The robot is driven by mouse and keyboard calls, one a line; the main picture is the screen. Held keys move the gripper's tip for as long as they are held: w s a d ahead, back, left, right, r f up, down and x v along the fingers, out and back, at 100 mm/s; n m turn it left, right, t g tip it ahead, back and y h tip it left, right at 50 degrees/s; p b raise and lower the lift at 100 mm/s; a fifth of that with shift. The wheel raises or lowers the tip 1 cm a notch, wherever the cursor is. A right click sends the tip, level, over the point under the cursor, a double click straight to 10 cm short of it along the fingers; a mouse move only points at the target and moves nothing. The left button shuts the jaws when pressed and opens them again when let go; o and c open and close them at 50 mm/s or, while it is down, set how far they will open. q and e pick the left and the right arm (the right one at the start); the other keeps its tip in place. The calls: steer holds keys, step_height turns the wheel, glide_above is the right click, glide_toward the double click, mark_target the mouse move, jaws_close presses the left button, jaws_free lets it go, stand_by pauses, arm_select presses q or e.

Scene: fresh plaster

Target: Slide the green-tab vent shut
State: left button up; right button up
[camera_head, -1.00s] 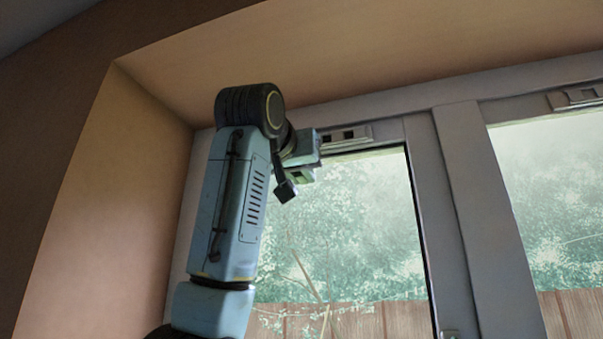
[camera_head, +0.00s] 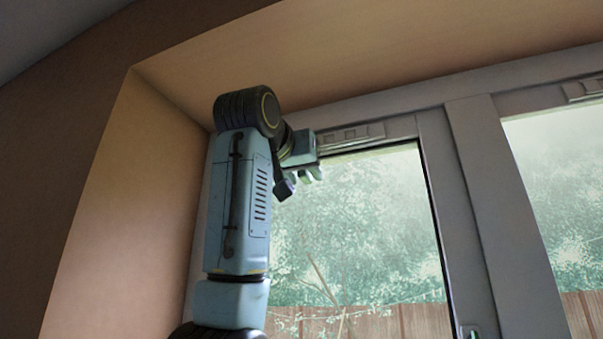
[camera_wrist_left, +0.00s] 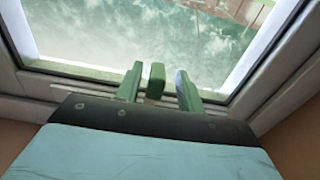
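The vent (camera_head: 352,135) is a grey strip on the top bar of the window frame, right of my left gripper. The slots that show on it look pale and covered; its left part is hidden behind my gripper. My left gripper (camera_head: 312,172) is up at the vent in the head view. In the left wrist view, my left gripper's fingers (camera_wrist_left: 159,88) stand apart with the green tab (camera_wrist_left: 156,80) between them. A small gap shows on each side of the tab. My right gripper is in neither view.
A second vent (camera_head: 584,88) sits above the right pane. The window recess wall (camera_head: 130,215) is close on the left, and its ceiling (camera_head: 330,55) is just above my arm. A window handle (camera_head: 470,331) shows at the bottom. Open air lies right of my arm before the glass.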

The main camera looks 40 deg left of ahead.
arm_select(q)
steer(key=shift+s+d+b, duration=0.2)
steer(key=shift+s+b, duration=0.1)
steer(key=shift+s, duration=0.2)
steer(key=b+v, duration=0.4)
steer(key=v, duration=0.8)
steer(key=shift+s, duration=0.2)
